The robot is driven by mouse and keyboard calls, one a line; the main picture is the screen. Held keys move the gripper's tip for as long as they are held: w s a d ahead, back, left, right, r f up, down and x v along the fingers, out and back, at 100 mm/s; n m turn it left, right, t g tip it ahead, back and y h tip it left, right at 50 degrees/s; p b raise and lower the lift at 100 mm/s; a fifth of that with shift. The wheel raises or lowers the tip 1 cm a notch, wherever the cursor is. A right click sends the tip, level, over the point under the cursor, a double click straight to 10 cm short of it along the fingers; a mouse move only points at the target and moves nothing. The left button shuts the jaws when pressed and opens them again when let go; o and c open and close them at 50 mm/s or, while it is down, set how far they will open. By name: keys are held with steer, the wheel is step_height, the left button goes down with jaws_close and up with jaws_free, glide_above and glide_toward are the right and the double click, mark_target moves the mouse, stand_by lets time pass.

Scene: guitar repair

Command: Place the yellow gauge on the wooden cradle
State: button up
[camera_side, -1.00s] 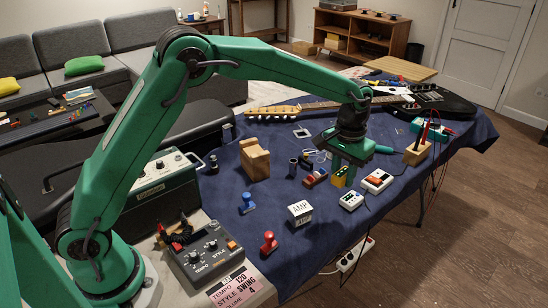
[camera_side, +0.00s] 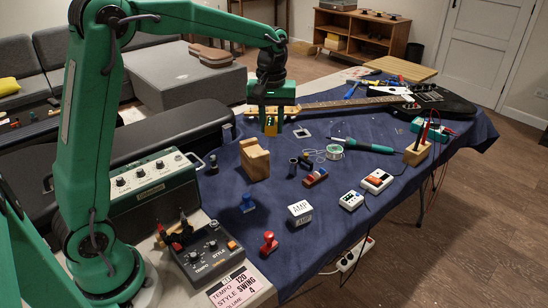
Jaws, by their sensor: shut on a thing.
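The small yellow gauge (camera_side: 270,128) is between the jaws of my gripper (camera_side: 270,112), which is shut on it. The gauge hangs below the jaws, with dark marks on its face. The notched wooden block that looks like the cradle (camera_side: 256,161) stands upright on the blue cloth, below the gripper and a little to its left in the picture. The gauge appears above and apart from it, though the exact gap in depth is hard to tell. My gripper hides part of the guitar's headstock behind it.
The electric guitar (camera_side: 440,101) lies along the back of the blue-covered table (camera_side: 330,206). A green-handled tool (camera_side: 368,146), a solder spool (camera_side: 334,152) and small dark cylinders (camera_side: 293,167) lie right of the block. A white AMP box (camera_side: 299,212) stands in front.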

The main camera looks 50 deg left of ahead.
steer(key=shift+a, duration=0.1)
steer(key=w+a+f, duration=0.1)
steer(key=a+f, duration=0.1)
steer(key=a, duration=0.1)
steer(key=a+f, duration=0.2)
steer(key=a, duration=0.2)
steer(key=w+a+f, duration=0.1)
steer(key=a+f, duration=0.2)
steer(key=a, duration=0.1)
steer(key=shift+w, duration=0.35)
steer(key=shift+f, duration=2)
steer(key=shift+f, duration=0.25)
steer(key=o, duration=1.1)
steer(key=shift+c, duration=0.2)
steer(key=shift+r, duration=0.1)
step_height(320, 180, up, 12)
steer(key=shift+r, duration=0.2)
